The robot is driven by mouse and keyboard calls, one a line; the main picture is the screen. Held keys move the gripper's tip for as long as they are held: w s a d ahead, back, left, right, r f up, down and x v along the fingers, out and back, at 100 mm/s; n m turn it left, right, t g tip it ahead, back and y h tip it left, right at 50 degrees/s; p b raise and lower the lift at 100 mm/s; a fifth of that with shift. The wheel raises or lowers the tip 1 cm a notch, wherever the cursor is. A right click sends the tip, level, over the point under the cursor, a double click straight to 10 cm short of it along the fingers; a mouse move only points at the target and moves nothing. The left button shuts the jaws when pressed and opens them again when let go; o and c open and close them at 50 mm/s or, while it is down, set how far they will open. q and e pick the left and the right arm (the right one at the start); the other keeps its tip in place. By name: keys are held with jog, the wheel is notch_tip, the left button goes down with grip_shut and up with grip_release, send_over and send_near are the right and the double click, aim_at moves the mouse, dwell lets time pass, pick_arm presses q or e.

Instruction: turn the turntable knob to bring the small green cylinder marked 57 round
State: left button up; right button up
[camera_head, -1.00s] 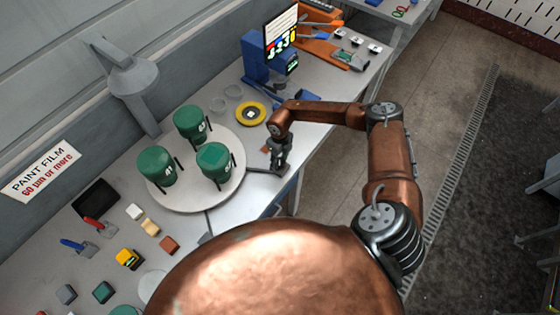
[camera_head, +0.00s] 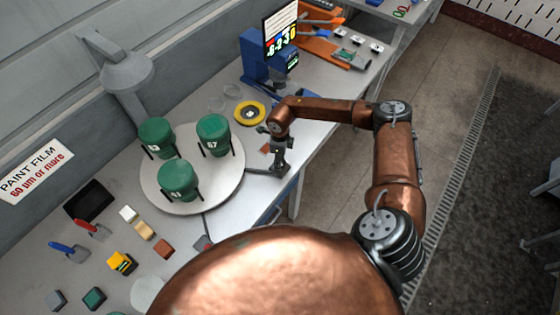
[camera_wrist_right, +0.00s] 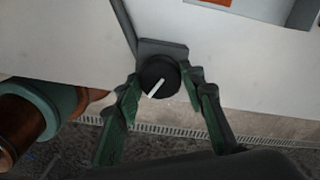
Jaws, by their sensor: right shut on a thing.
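The pale round turntable (camera_head: 222,190) carries three green cylinders in black holders in the head view. The one whose label seems to read 57 (camera_head: 213,130) is at the back right. Another is at the back left (camera_head: 155,132), its label hard to read, and one that seems marked 41 is at the front (camera_head: 179,176). In the right wrist view, the black knob (camera_wrist_right: 150,82) with a white pointer line lies between the fingers of my right gripper (camera_wrist_right: 166,86), shut on it. My right gripper (camera_head: 277,152) is right of the turntable. My left gripper is not in view.
A yellow ring (camera_head: 250,113) and a blue stand with a screen (camera_head: 281,35) lie behind the gripper. Small blocks (camera_head: 143,230), a black tray (camera_head: 90,200) and red- and blue-handled tools are at the left. A grey lamp (camera_head: 118,70) overhangs the back.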

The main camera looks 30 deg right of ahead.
jog(key=shift+f+n+b, duration=0.1)
jog(key=shift+n+b, duration=1.9)
jog(key=shift+n, duration=0.5)
jog(key=shift+n+b, duration=1.1)
jog(key=shift+n, duration=0.4)
jog(key=shift+n+b, duration=0.65)
jog(key=shift+n, duration=0.25)
jog(key=o, duration=1.1)
jog(key=shift+o, duration=0.2)
jog(key=shift+r, duration=0.2)
notch_tip(320, 180, up, 12)
jog(key=shift+f, duration=0.1)
